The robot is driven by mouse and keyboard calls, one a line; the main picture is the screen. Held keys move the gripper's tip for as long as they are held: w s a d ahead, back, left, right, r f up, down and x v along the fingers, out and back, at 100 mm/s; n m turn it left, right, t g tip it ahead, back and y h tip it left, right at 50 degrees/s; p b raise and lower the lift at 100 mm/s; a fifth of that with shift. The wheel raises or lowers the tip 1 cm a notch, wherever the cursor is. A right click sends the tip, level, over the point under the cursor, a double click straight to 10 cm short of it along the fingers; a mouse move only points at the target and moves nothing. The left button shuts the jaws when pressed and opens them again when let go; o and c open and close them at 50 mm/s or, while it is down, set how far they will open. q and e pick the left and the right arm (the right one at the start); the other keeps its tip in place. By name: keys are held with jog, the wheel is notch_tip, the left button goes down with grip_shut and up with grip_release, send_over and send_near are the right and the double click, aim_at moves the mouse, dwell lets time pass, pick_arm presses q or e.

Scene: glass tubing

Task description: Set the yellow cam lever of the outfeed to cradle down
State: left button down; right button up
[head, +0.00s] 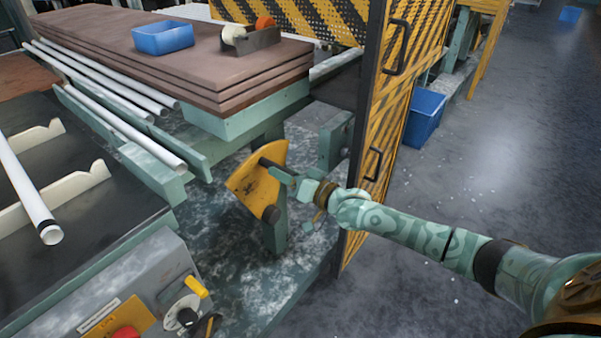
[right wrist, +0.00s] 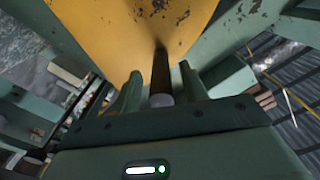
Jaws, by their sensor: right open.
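The yellow cam lever (head: 247,186) is a worn, fan-shaped yellow plate on a green post, left of my right gripper. It has a dark peg (head: 268,163) near its top and a round dark knob (head: 270,214) lower down. My right gripper (head: 284,178) is open at the upper peg. In the right wrist view the yellow plate (right wrist: 125,25) fills the top. A dark peg (right wrist: 162,85) with a pale end lies between the two green fingers of the right gripper (right wrist: 160,78). I cannot tell whether either finger touches it. My left gripper is out of view.
A black-and-yellow guard panel (head: 384,130) stands behind my right arm. White tubes (head: 110,88) lie on the rack at left. Brown boards (head: 90,40) carry a blue bin (head: 163,38). A control box (head: 150,285) stands at lower left.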

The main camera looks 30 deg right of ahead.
pick_arm(q)
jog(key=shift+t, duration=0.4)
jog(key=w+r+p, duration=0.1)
jog(key=p, duration=0.1)
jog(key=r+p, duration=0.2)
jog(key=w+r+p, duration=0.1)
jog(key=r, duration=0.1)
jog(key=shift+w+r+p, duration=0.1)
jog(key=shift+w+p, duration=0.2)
jog(key=shift+p, duration=0.1)
pick_arm(e)
jog(key=v, duration=1.6)
